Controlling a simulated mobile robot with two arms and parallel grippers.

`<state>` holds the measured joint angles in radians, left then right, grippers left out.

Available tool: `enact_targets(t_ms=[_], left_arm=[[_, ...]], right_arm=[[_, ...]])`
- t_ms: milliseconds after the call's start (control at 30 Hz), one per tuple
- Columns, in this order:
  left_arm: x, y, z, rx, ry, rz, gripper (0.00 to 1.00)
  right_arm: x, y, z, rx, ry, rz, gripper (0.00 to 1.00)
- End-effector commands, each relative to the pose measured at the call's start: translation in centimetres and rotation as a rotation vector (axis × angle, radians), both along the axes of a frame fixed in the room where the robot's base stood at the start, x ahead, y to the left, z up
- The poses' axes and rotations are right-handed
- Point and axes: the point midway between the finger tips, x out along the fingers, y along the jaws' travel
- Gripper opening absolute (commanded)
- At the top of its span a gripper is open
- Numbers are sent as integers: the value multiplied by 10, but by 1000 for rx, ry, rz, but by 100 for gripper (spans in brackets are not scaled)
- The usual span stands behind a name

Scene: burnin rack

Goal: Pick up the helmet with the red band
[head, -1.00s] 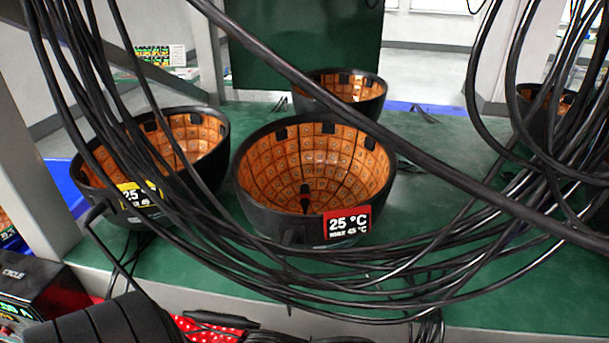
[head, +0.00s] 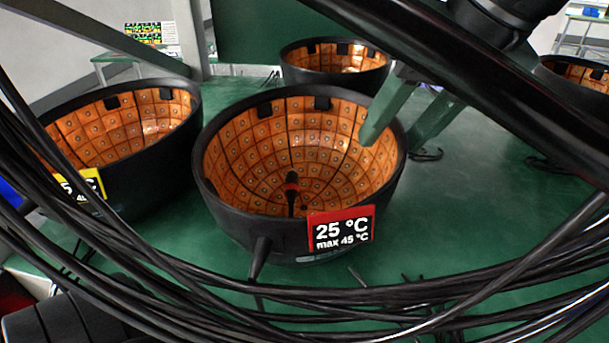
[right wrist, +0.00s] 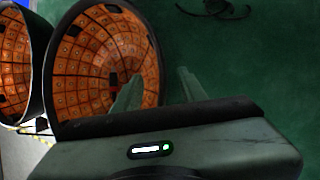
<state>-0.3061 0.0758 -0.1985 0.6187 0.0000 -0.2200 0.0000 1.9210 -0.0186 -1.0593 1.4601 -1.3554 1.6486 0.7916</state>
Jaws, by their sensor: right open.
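The helmet with the red band (head: 228,218) lies bowl-up on the green surface, its orange tiled inside showing, with a red "25 °C max 45 °C" label at its front rim. It also shows in the right wrist view (right wrist: 85,75). My right gripper (head: 392,138) is open at the helmet's right rim. One finger overlaps the inside of the bowl and the other lies outside, with the rim between them in the picture. Contact cannot be told. In the right wrist view the gripper (right wrist: 157,88) holds nothing. My left gripper is not in view.
A helmet with a yellow label (head: 165,150) stands close on the left. Another helmet (head: 300,76) stands behind, and one (head: 590,88) at the far right. Black cables (head: 300,318) hang in loops across the front. The green surface (head: 470,200) right of the red-label helmet is mostly bare.

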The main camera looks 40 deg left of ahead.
Motion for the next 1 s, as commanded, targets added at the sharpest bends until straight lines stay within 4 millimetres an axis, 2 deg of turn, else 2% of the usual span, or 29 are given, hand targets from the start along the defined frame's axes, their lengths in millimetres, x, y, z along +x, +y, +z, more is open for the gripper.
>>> enact_targets(t_ms=[67, 233, 500, 533, 667, 700, 1000], left_arm=[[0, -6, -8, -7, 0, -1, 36], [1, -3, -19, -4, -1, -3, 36], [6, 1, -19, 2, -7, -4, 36], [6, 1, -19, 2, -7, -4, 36], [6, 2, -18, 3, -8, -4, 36], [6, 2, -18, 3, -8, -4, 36], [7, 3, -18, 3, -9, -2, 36]], right_arm=[[1, 3, -14, 0, 4, 2, 42], [4, 13, -38, 2, 3, 2, 42], [6, 16, -41, 3, 2, -1, 42], [6, 16, -41, 3, 2, -1, 39], [6, 15, -41, 4, 3, -1, 3], [6, 15, -41, 4, 3, -1, 0], [6, 15, -41, 3, 2, -1, 0]])
